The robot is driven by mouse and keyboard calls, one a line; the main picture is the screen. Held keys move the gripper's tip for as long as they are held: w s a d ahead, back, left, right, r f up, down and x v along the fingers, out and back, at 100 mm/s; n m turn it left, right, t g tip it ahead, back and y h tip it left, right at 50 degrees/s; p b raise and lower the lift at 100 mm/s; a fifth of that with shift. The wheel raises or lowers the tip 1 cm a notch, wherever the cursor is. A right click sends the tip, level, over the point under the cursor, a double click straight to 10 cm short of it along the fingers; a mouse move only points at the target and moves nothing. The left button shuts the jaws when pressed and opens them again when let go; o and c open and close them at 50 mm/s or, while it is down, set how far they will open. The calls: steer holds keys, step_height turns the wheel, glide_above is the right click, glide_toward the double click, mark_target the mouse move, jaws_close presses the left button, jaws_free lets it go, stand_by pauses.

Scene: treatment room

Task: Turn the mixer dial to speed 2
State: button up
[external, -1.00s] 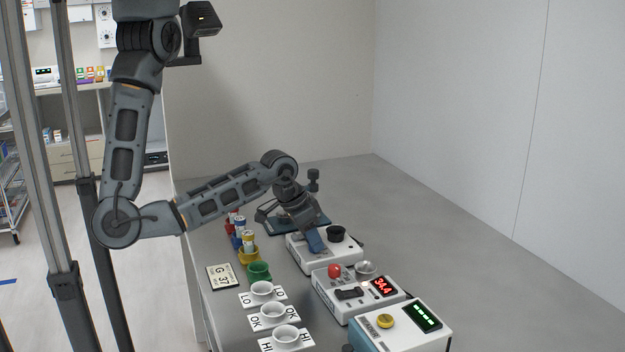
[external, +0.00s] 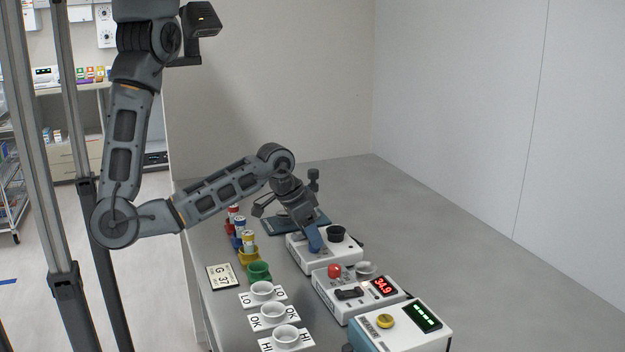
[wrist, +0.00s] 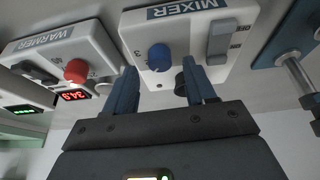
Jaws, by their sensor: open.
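The white mixer (external: 345,257) sits on the grey table, and its labelled front fills the top of the wrist view (wrist: 207,13). Its round blue dial (wrist: 160,57) has a printed 3 beside it; other marks and the pointer direction are not clear. My gripper (wrist: 162,72) is open, with one blue finger on each side of the dial in the picture. I see no clear contact with the dial.
A grey rocker switch (wrist: 219,44) is beside the dial. A black cup (external: 336,232) stands on the mixer. The warmer (external: 352,297) with a red knob (external: 334,271) stands close by.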

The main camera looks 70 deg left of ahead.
steer(key=v, duration=0.6)
stand_by(0.5)
steer(key=s+a+r+t+b, duration=0.1)
steer(key=s+a+r+t, duration=0.3)
steer(key=s+a+t, duration=0.6)
steer(key=s+a, duration=0.5)
steer(key=s, duration=0.2)
steer(key=shift+s+a+r, duration=0.2)
steer(key=shift+s+a, duration=0.05)
